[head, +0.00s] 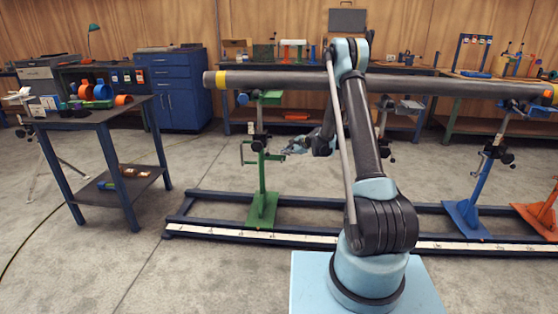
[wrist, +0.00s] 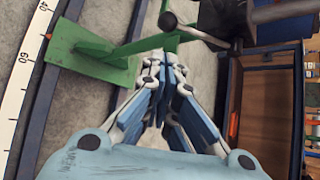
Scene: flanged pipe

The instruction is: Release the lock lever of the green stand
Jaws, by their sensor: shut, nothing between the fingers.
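The green stand (head: 262,195) rises from the floor rail under the left part of the pipe in the head view, with dark clamp parts around its upper post. In the wrist view its green base plate (wrist: 90,52) lies at upper left. A dark rod with a black ball end (wrist: 168,21) runs across the top; it looks like the lock lever, though I cannot be sure. My gripper (head: 286,151) is just right of the stand's post. In the wrist view my gripper (wrist: 163,64) is shut and empty, its tips close below the ball end. Contact cannot be told.
A blue stand (head: 467,210) and an orange stand (head: 541,213) are at right. The low dark rail with a white scale (head: 205,232) crosses the floor. A side table (head: 95,118) stands left.

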